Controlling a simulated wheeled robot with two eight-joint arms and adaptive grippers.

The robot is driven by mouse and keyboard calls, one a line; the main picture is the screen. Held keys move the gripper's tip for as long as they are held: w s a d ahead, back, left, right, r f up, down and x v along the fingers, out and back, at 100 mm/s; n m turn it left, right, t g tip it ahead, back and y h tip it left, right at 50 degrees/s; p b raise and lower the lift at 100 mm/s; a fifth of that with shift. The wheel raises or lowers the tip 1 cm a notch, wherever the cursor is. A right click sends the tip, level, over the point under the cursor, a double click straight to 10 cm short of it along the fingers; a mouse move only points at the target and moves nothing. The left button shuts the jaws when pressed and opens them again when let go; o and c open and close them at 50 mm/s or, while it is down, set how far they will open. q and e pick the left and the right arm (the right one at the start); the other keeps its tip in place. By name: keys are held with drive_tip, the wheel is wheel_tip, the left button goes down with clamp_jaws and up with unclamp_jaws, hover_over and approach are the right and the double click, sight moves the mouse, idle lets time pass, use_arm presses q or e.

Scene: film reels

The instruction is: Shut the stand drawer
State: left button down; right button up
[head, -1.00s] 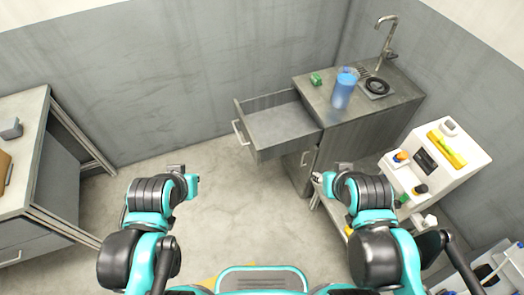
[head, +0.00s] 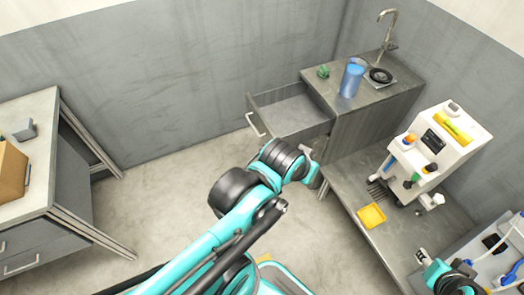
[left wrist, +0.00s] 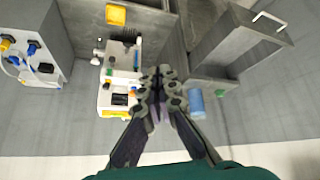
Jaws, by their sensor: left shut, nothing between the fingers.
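The stand drawer (head: 290,116) is pulled out of the grey sink stand (head: 372,112), with its handle (head: 255,125) facing left. In the left wrist view the open drawer (left wrist: 225,42) is at the upper right, its handle (left wrist: 270,16) at the far end. My left gripper (head: 311,160) is in front of the stand, near the drawer's front right side in the head view; I see no contact. In the left wrist view its fingers (left wrist: 158,80) are together and empty. My right gripper (head: 424,257) is at the lower right, partly hidden, its jaws too small to judge.
A blue cup (head: 352,77) and a green item (head: 323,71) stand on the stand top by the sink. A grey table (head: 350,188) with a white machine (head: 440,150) and yellow tray (head: 372,215) is at right. Floor left of the drawer is clear.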

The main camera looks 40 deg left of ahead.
use_arm(q)
drive_tip(key=w+a+f+n+g+b, duration=0.1)
drive_tip(key=w+a+f+n, duration=0.2)
drive_tip(key=w+a+n, duration=0.3)
drive_tip(key=w+a+f+n+g, duration=0.1)
drive_tip(key=w+a+f+n, duration=0.25)
drive_tip(key=a+n, duration=0.5)
drive_tip(key=a+f+n+g+h+b, duration=0.1)
drive_tip(key=a+f+n+h+b, duration=0.1)
drive_tip(key=a+f+n, duration=1.4)
drive_tip(key=w+d+f+b, duration=0.2)
drive_tip(key=w+f+b, duration=0.2)
drive_tip(key=w+f, duration=0.3)
drive_tip(key=shift+f, duration=0.8)
use_arm(e)
wheel_tip(320, 180, down, 8)
use_arm(q)
drive_tip(key=shift+w+d+m, duration=0.1)
drive_tip(key=shift+w+m, duration=0.1)
drive_tip(key=shift+m, duration=0.05)
use_arm(e)
drive_tip(key=shift+r, duration=0.1)
